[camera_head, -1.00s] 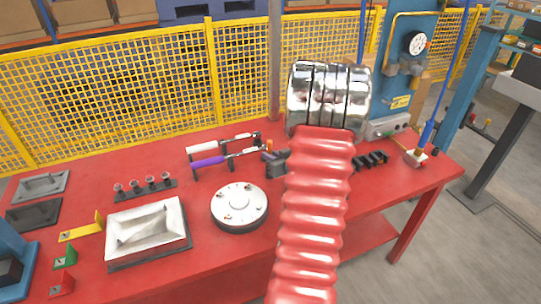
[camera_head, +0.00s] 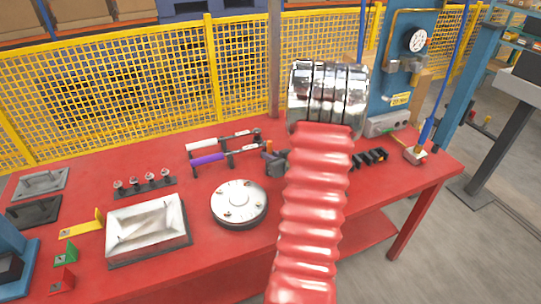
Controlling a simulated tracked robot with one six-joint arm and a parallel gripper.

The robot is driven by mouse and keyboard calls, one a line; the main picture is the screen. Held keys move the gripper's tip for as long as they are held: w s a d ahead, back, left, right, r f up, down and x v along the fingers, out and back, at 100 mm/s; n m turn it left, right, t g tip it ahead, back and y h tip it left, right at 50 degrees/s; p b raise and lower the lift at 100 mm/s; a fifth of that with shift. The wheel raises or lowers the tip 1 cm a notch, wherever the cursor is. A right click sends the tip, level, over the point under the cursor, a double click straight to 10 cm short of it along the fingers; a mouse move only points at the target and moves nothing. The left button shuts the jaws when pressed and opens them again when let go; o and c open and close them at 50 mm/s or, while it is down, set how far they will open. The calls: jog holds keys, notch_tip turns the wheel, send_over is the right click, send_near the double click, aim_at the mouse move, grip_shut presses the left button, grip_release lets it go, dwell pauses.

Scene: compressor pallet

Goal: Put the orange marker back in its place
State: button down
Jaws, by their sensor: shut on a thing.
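The orange marker (camera_head: 268,146) shows as a small orange upright piece just left of my red arm, above the far part of the red table. My gripper (camera_head: 273,157) shows as a dark shape right at its lower end, partly hidden behind my arm. It is shut on the orange marker. The marker's lower part is hidden, and I cannot tell how far it is above the table. A black rack (camera_head: 370,158) with several slots lies right of my arm.
A stand with white- and purple-handled tools (camera_head: 208,159) is close to the gripper's left. A round silver disc (camera_head: 239,203), a metal tray (camera_head: 148,228) and a row of small posts (camera_head: 146,184) lie nearer and left. A yellow mesh fence (camera_head: 110,95) runs behind the table (camera_head: 330,255).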

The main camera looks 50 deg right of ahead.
jog(key=shift+f, duration=0.5)
jog(key=c, duration=1.7)
grip_release()
jog(key=shift+o, duration=0.2)
jog(key=shift+s, duration=0.1)
jog(key=v, duration=1.3)
jog(key=shift+s+a, duration=0.2)
jog(key=shift+r, duration=0.1)
